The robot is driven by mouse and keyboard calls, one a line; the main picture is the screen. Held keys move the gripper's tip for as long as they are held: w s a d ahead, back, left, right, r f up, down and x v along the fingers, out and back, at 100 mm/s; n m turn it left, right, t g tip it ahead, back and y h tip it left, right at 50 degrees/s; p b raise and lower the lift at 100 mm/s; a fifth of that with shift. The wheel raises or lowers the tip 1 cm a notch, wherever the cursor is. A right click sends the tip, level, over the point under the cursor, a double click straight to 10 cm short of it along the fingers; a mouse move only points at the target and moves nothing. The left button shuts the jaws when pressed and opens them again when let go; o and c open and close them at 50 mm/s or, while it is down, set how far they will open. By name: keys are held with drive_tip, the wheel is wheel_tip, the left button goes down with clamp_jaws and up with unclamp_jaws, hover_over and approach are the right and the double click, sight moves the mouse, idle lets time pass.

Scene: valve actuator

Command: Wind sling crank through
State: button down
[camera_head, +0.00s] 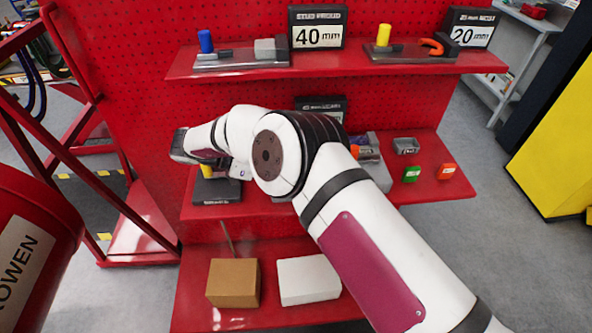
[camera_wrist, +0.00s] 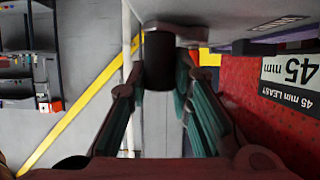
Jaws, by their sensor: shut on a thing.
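In the wrist view a dark, upright cylindrical grip (camera_wrist: 158,60), apparently the crank's handle, stands between the fingertips of my gripper (camera_wrist: 159,85). The fingers with teal pads are closed in on its two sides. A dark arm-like piece runs right from its top towards a grey body at the upper right edge. The rest of the crank is out of this view. In the head view my white arm reaches to the middle shelf and hides the fingers and most of what is there.
A 45 mm sign (camera_wrist: 290,75) stands close on the right. The upper shelf (camera_head: 340,65) hangs above my arm.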

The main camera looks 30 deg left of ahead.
drive_tip(key=shift+w+f+m+g+h+b, duration=0.25)
drive_tip(key=shift+w+m+g+h+b, duration=0.2)
drive_tip(key=shift+m+g+b, duration=0.55)
drive_tip(key=shift+a+r+b, duration=0.1)
drive_tip(key=shift+a+b, duration=0.15)
drive_tip(key=shift+b, duration=0.3)
drive_tip(key=shift+s+a+r, duration=0.15)
drive_tip(key=shift+r, duration=0.05)
drive_tip(key=c, duration=1.4)
unclamp_jaws()
drive_tip(key=shift+s, duration=0.1)
drive_tip(key=shift+d+f, duration=0.1)
drive_tip(key=shift+d, duration=0.15)
drive_tip(key=shift+s+d+p, duration=0.1)
drive_tip(key=shift+d+p, duration=0.05)
drive_tip(key=shift+p, duration=0.55)
drive_tip(key=shift+n+t, duration=0.3)
drive_tip(key=shift+n, duration=0.1)
drive_tip(key=shift+d+p, duration=0.1)
drive_tip(key=shift+p, duration=0.4)
